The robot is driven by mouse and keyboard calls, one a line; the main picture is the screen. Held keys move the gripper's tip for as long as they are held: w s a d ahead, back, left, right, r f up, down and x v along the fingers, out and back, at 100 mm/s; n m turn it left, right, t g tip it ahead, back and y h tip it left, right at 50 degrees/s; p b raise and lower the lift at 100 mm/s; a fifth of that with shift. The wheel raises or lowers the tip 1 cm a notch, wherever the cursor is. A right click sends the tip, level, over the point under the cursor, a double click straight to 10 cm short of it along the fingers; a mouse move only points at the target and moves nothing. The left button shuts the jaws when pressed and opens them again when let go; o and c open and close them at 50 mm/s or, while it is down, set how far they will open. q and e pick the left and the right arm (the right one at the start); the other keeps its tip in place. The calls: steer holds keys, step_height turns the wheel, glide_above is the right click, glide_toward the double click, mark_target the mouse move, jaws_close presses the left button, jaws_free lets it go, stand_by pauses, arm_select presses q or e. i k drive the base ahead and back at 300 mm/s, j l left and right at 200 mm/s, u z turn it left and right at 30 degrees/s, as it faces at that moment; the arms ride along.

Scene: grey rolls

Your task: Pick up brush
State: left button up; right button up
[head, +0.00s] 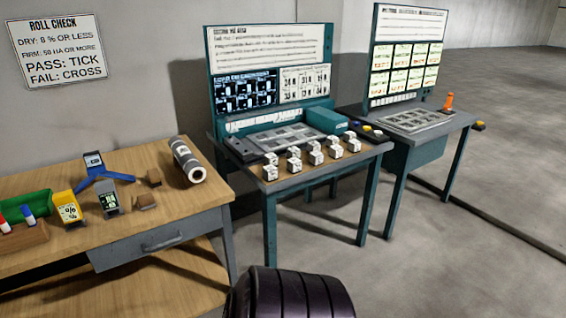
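I cannot make out a brush for certain in the head view. A small orange upright item (449,101) stands at the back right of the far right table, too small to identify. On the wooden bench, red and blue capped items (29,214) stand in a wooden block (24,237) at the left end. A grey roll (187,160) with a dark band lies at the bench's right end. No gripper fingers show in the view.
The wooden bench (130,226) also holds a green bin (38,202), a yellow meter (68,208), a dark meter (109,200) and a blue stand (101,181). The middle table (322,168) bears several white cubes. Open floor (420,262) lies at the front right.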

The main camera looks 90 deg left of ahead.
mark_target(154, 175)
steer(key=u, duration=3.7)
steer(key=z, duration=4.15)
steer(key=u, duration=4.15)
